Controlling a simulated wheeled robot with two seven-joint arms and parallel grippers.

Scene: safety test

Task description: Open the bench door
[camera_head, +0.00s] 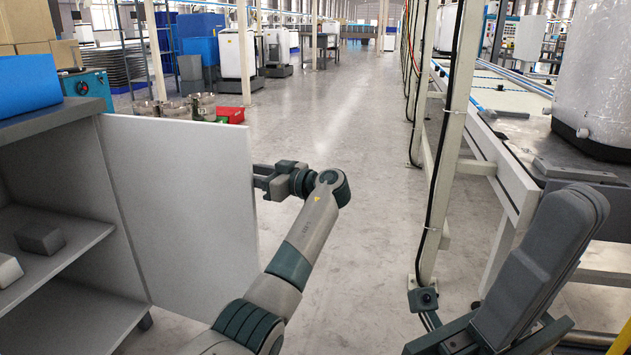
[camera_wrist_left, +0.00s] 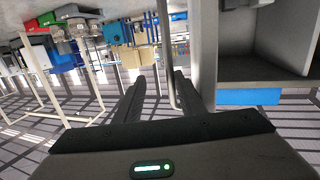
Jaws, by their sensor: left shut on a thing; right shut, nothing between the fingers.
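The grey bench cabinet (camera_head: 60,270) stands at the left in the head view, its front open and its shelves showing. Its pale door (camera_head: 180,200) stands swung out from the cabinet. My left gripper (camera_head: 265,178) is at the door's right edge, shut on the door handle. In the left wrist view the fingers (camera_wrist_left: 158,95) straddle the thin grey handle bar (camera_wrist_left: 168,60), beside the door panel (camera_wrist_left: 206,50). My right gripper (camera_head: 540,255) is at the lower right, away from the door, shut and empty. Its fingertips are hard to make out.
A blue box (camera_head: 25,92) lies on the cabinet top, and small grey blocks (camera_head: 40,238) sit on its shelf. A beige post (camera_head: 450,130) and a conveyor bench (camera_head: 500,170) stand on the right. The floor (camera_head: 350,120) between is clear. A red bin (camera_head: 230,114) stands behind the door.

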